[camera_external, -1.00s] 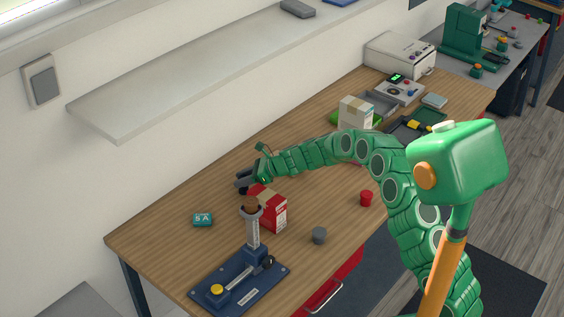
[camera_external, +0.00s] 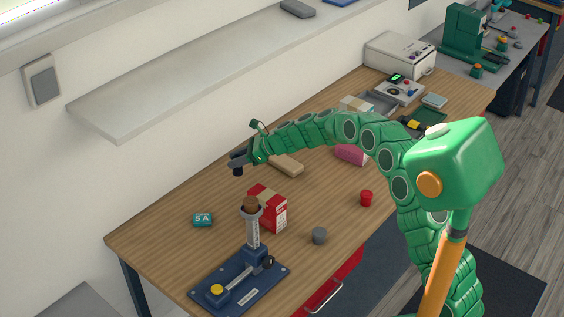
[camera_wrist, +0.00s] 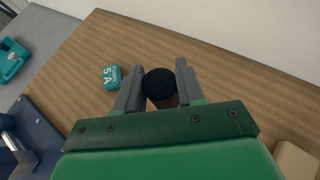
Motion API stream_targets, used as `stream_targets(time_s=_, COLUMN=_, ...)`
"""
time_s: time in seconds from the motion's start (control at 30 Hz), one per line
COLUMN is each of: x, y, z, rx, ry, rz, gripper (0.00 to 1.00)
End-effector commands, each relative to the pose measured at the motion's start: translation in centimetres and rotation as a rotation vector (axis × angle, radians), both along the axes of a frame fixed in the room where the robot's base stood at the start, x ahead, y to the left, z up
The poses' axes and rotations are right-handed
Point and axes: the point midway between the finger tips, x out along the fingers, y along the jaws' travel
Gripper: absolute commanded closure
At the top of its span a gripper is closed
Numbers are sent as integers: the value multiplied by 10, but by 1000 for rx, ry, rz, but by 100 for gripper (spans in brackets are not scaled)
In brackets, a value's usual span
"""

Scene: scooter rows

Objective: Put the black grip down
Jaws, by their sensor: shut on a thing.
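My gripper (camera_external: 240,161) is shut on the black grip (camera_external: 238,170) at the left end of my green arm. In the wrist view, the black grip (camera_wrist: 158,82) shows as a dark round end between the two grey fingers of my gripper (camera_wrist: 158,86), with brown below it. In the external view, the grip hangs just under the fingers, over the wooden bench (camera_external: 160,235). It appears to be above the bench top, but the height of the gap is hard to tell.
A red and white carton (camera_external: 269,208) stands nearer the camera, beside a blue-based stand (camera_external: 240,285). A teal 5A block (camera_external: 203,219) lies to the left. A tan block (camera_external: 287,166) lies under my arm. The bench left of the grip is bare.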

Motion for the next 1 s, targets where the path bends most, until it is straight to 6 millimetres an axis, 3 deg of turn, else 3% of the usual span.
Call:
stream_targets(time_s=0.4, x=-142, y=84, z=18, rx=1, ry=-4, rz=341, gripper=92)
stream_targets(time_s=0.7, x=-253, y=120, z=26, rx=-2, ry=2, rz=594, gripper=92)
stream_targets(time_s=0.83, x=-288, y=127, z=28, rx=-5, ry=5, rz=672, gripper=92)
stream_targets(time_s=1.0, x=-312, y=131, z=30, rx=-4, ry=8, rz=727, gripper=92)
